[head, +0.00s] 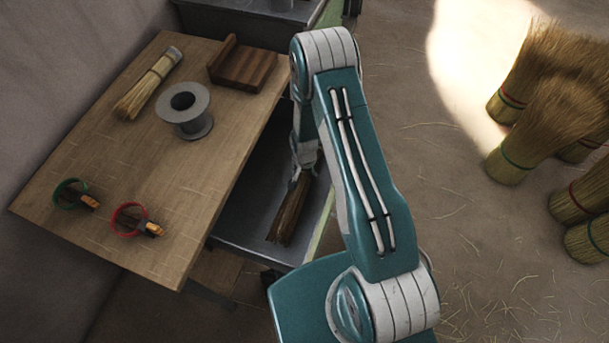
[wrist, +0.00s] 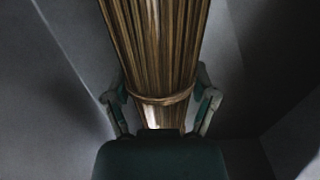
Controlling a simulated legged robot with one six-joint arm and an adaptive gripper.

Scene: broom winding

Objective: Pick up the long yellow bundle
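A long straw bundle (head: 289,212), brownish in the shade, is in the grey bin beside the table, below my gripper (head: 305,168). In the wrist view the same bundle (wrist: 155,45) runs between the two fingers of my gripper (wrist: 160,98), with a band around it near the fingers. The fingers are at both sides of the bundle, close to its edges; I cannot tell whether they press on it. Another long yellow bundle (head: 146,90) with a grey end lies on the wooden table, away from my gripper.
The grey bin (head: 245,235) has walls around the bundle. Several brooms (head: 550,100) stand on the floor at right.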

